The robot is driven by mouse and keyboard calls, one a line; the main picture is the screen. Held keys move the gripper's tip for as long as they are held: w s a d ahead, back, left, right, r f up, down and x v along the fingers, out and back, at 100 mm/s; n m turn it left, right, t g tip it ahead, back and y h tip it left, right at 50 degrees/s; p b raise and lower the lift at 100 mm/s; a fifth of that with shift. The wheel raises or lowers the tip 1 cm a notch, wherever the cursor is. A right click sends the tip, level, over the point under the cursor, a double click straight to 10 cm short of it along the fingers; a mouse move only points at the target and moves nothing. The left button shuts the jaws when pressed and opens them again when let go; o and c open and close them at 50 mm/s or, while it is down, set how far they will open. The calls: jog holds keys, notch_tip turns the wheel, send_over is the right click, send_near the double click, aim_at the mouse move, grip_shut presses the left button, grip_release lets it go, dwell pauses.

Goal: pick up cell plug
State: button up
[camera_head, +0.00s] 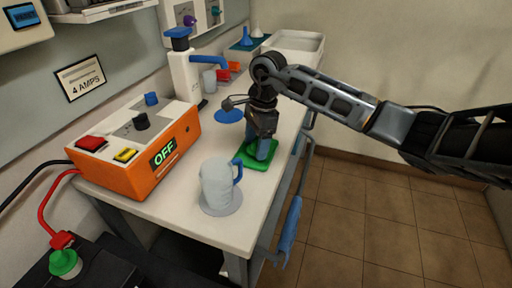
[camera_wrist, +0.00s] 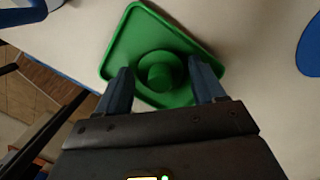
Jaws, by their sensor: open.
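The cell plug (camera_wrist: 160,76) appears in the wrist view as a green round flange with a knob at its centre. It sits in the shallow green square tray (camera_wrist: 128,32) on the bench. My gripper (camera_wrist: 160,68) is open, with one blue finger on each side of the plug and a visible gap to the knob. In the head view my gripper (camera_head: 262,152) points down over the green tray (camera_head: 285,160) and hides the plug. I cannot tell the exact height of the fingertips above the tray.
A grey jug (camera_head: 216,185) with a blue handle stands close in front of the tray. An orange charger box (camera_head: 150,165) reading OFF is at left. A green cap (camera_head: 65,262) sits on the dark battery below. A blue disc (camera_head: 229,116) lies behind my gripper.

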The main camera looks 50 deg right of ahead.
jog(key=c, duration=0.8)
jog(key=shift+r, duration=0.15)
